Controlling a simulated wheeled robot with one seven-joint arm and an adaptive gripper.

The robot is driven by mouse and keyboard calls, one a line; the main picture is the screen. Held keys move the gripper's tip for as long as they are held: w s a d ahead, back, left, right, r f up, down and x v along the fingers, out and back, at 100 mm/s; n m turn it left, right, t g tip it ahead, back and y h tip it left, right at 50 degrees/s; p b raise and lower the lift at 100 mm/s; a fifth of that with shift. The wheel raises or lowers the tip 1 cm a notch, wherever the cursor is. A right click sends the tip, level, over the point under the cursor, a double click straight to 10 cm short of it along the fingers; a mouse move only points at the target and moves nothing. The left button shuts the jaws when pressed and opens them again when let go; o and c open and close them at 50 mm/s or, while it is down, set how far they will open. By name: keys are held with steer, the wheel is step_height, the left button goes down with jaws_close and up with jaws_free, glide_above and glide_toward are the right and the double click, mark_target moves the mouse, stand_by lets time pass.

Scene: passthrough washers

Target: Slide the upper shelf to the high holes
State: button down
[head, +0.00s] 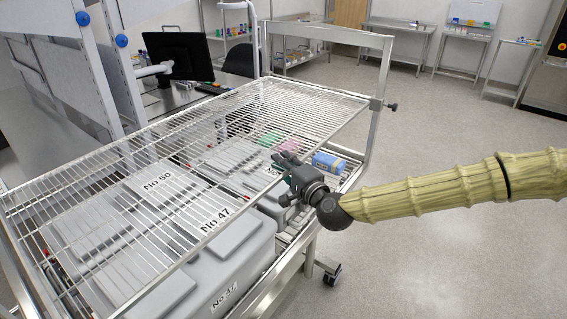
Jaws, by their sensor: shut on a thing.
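The upper shelf (196,125) is a silver wire rack that slopes across the cart in the head view. Its far right corner meets a metal post (383,84) with a dark knob (391,106). My gripper (284,163) is at the shelf's right front edge, about midway along it. It is shut on the upper shelf, with its fingers at the edge wires. The fingertips are partly hidden by the wires and the wrist. The holes in the posts are too small to make out.
Grey boxes (240,254) labelled No 47 and No 50 stand under the shelf. A blue box (328,162) and pink and green items lie beyond them. A monitor (179,50) stands at the back left. The floor (440,125) to the right is clear.

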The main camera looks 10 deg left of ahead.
steer(key=shift+w+r+b, duration=0.1)
steer(key=shift+r+b, duration=0.3)
steer(key=shift+r, duration=2.9)
steer(key=c, duration=1.4)
jaws_free()
steer(key=shift+r, duration=0.1)
steer(key=shift+c, duration=0.2)
steer(key=shift+f, duration=0.2)
steer(key=shift+s+d, duration=0.25)
steer(key=v, duration=1.1)
steer(key=shift+s+d, duration=0.15)
steer(key=shift+d, duration=0.05)
steer(key=shift+r, duration=0.1)
